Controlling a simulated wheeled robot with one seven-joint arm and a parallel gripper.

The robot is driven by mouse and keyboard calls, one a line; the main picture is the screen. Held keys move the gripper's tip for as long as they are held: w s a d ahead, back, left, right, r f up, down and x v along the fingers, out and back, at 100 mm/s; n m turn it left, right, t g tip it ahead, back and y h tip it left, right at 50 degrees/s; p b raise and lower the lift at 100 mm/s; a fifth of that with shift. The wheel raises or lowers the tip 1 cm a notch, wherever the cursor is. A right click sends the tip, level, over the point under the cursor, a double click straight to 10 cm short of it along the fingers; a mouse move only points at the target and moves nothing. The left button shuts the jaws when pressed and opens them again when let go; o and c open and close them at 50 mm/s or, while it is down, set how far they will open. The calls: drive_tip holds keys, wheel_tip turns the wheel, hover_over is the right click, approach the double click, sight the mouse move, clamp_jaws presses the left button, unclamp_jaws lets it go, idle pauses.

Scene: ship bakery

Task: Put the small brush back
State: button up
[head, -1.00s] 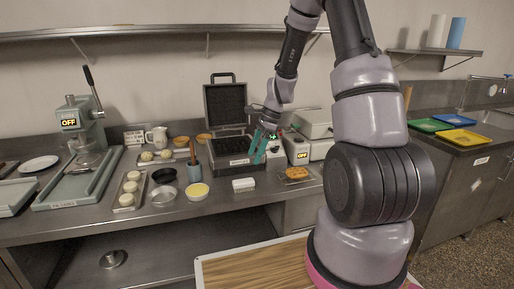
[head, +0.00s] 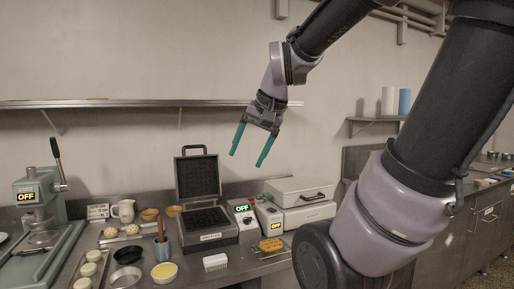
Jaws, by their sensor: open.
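A brown brush handle (head: 160,228) stands upright out of a blue-grey cup (head: 162,250) on the steel counter in the head view. The brush's lower end is hidden inside the cup. My gripper (head: 248,158) has teal fingers spread wide apart with nothing between them. It hangs in the air in front of the wall, above the counter and to the upper right of the cup.
An open waffle iron (head: 205,222) stands right of the cup. A wall shelf (head: 130,103) runs behind my gripper.

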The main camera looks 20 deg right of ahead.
drive_tip(key=s, duration=0.1)
drive_tip(key=s+r+n, duration=0.1)
drive_tip(key=s, duration=0.1)
drive_tip(key=s+n+t, duration=0.1)
drive_tip(key=shift+s+d+r, duration=0.15)
drive_tip(key=shift+d+r, duration=0.1)
drive_tip(key=shift+r, duration=0.1)
idle(0.9)
